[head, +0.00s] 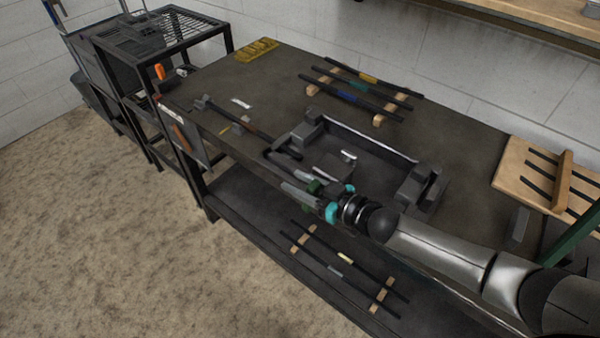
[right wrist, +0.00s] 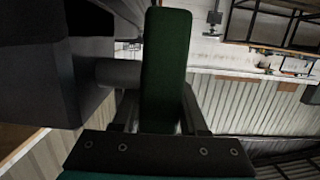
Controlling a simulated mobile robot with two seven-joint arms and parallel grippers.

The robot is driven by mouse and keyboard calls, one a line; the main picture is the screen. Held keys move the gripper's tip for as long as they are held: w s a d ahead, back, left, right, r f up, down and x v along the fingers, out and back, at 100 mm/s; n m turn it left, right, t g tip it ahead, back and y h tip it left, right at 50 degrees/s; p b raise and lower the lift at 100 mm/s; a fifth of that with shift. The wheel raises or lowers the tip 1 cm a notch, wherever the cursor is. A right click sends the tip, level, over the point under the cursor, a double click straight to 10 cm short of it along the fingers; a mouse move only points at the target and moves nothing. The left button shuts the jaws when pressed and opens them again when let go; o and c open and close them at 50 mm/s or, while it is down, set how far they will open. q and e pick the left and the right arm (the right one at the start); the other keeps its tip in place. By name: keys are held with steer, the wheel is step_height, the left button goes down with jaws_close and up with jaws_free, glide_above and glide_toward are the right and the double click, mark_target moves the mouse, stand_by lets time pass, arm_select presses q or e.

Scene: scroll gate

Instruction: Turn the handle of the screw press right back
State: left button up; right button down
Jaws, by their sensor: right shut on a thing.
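The screw press stands low on the dark workbench, near its front edge; its dark block (head: 333,168) shows just behind my right gripper. My right gripper (head: 303,192) reaches in from the right and is shut on the press handle. In the right wrist view the green handle (right wrist: 166,65) stands upright between the two fingers of my right gripper (right wrist: 162,115). A grey round shaft (right wrist: 118,72) joins it to the dark press body (right wrist: 50,75) on the left. In the head view my gripper hides most of the handle. My left gripper is not in view.
A dark frame (head: 385,150) with raised blocks surrounds the press area. Dark bars on wooden strips (head: 378,119) lie behind it, and a long-handled tool (head: 235,118) lies left. A slotted wooden board (head: 530,172) is at right. More bars (head: 335,270) lie on the lower shelf.

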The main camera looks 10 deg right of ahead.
steer(key=shift+f+g+h+p, duration=0.2)
steer(key=shift+g+h+p, duration=0.1)
steer(key=shift+g+p, duration=0.3)
steer(key=shift+c, duration=2.2)
jaws_free()
steer(key=p+v, duration=0.2)
steer(key=v, duration=1.3)
steer(key=shift+s, duration=0.15)
